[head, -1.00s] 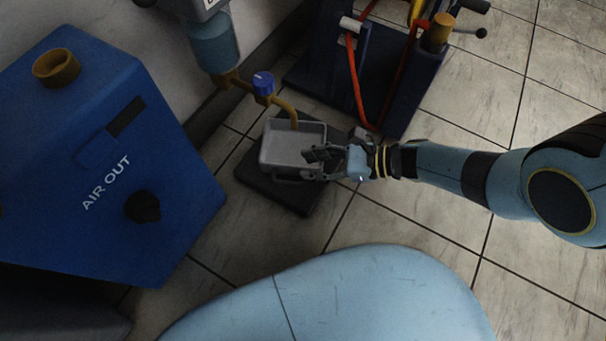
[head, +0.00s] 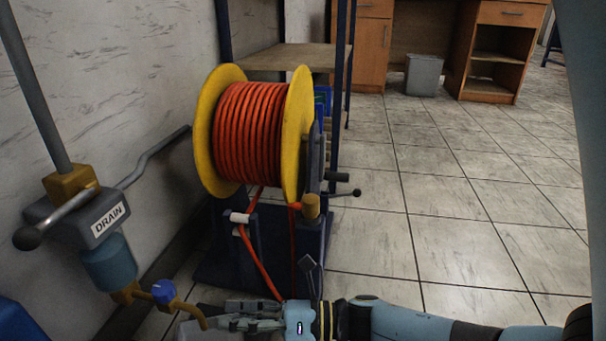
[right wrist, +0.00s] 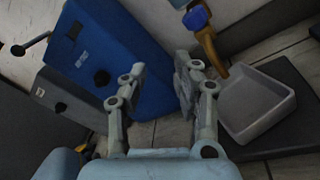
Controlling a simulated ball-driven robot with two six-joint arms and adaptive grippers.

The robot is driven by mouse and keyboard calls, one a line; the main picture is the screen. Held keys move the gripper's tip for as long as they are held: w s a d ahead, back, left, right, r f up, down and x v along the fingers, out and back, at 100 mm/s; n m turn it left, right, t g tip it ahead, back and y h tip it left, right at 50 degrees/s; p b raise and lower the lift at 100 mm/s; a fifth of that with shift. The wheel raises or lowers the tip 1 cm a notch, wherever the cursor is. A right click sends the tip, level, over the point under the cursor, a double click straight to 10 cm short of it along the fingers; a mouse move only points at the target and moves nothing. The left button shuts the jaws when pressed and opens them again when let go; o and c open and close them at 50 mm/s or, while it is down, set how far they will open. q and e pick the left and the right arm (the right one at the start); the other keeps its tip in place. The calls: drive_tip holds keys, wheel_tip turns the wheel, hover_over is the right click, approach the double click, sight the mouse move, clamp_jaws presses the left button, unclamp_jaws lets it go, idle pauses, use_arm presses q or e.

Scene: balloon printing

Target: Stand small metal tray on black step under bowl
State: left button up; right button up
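The small metal tray (right wrist: 256,106) is grey, shallow and empty. In the right wrist view it sits upright on the black step (right wrist: 300,123), below the end of the brass drain pipe (right wrist: 209,47). In the head view the tray is mostly cut off at the bottom edge. The blue-grey bowl (head: 108,262) hangs under the DRAIN valve. My right gripper (right wrist: 160,75) is open and empty, its fingers spread beside the tray. It also shows at the bottom of the head view (head: 250,315). My left gripper is out of view.
A hose reel (head: 250,132) with red hose and yellow flanges stands on a dark blue base just beyond my right gripper. A blue AIR OUT box (right wrist: 115,60) stands on the other side. Open tiled floor (head: 450,240) lies to the right.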

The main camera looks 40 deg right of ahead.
drive_tip(key=s+d+r+m+t+h, duration=0.1)
drive_tip(key=s+r+m+t, duration=0.2)
drive_tip(key=r+m, duration=0.7)
drive_tip(key=s+d+r+m+t+h, duration=0.2)
drive_tip(key=s+r+m+t, duration=0.2)
drive_tip(key=r+m, duration=0.6)
drive_tip(key=s+d+r+m+t+h, duration=0.2)
drive_tip(key=s+r+m+t, duration=0.2)
drive_tip(key=r, duration=1.7)
drive_tip(key=m+t, duration=0.3)
drive_tip(key=m, duration=0.3)
drive_tip(key=shift+m, duration=0.4)
drive_tip(key=shift+r, duration=0.1)
